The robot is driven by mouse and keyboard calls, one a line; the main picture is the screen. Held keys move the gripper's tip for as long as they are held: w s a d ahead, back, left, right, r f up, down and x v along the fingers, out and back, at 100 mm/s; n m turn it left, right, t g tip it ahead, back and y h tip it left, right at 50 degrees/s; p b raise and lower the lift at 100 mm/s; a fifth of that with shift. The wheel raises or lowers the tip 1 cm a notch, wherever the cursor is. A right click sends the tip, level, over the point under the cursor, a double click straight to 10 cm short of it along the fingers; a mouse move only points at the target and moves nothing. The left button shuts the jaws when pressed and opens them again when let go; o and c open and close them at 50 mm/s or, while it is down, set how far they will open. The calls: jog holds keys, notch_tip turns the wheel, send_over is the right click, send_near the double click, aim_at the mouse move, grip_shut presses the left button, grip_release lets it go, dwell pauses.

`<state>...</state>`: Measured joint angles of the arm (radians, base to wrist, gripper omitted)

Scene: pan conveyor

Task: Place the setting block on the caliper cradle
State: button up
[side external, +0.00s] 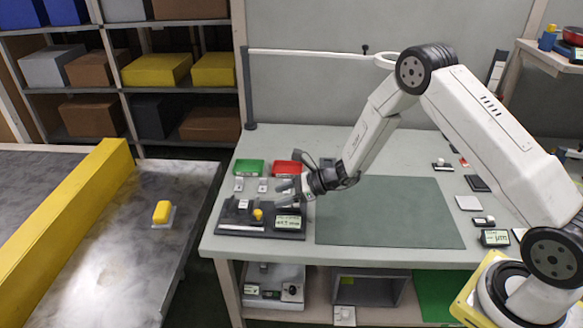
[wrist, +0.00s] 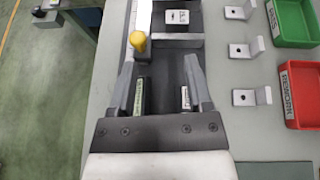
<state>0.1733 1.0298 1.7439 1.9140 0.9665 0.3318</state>
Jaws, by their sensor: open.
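My gripper (side external: 292,190) is open, above the right part of a dark fixture (side external: 287,235) near the table's left front. In the wrist view my two fingers (wrist: 160,62) stand apart over the fixture's dark surface, with nothing clearly held between them. A small grey labelled block (wrist: 177,17) sits on the fixture beyond my fingertips; it may be the setting block, but I cannot tell surely. A yellow knob (wrist: 137,40) stands beside a pale bar, near the left fingertip; it also shows in the side view (side external: 257,214). I cannot identify the caliper cradle with certainty.
Several metal brackets (wrist: 243,97) stand beside the fixture, by a red bin (wrist: 300,85) and a green bin (wrist: 296,20). A bare green mat (side external: 385,212) covers the table's middle. The conveyor (side external: 120,265) at left carries a yellow-topped piece (side external: 162,212). Small items lie at the table's right.

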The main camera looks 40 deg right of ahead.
jog(key=s+d+r+n+g+h, duration=0.1)
jog(key=s+r+n+g+h, duration=0.1)
jog(key=s+n, duration=0.6)
jog(key=s+d+r+n+g+h, duration=0.2)
jog(key=s+r+n+h, duration=0.2)
jog(key=s+n, duration=0.5)
jog(key=s+d+r+n+g+h, duration=0.1)
jog(key=s+r+n+h, duration=0.2)
jog(key=s+r+n, duration=0.3)
jog(key=s+n, duration=0.2)
jog(key=shift+s+d+n+g+h, duration=0.15)
jog(key=shift+d+n+g+h, duration=0.15)
jog(key=shift+g, duration=0.1)
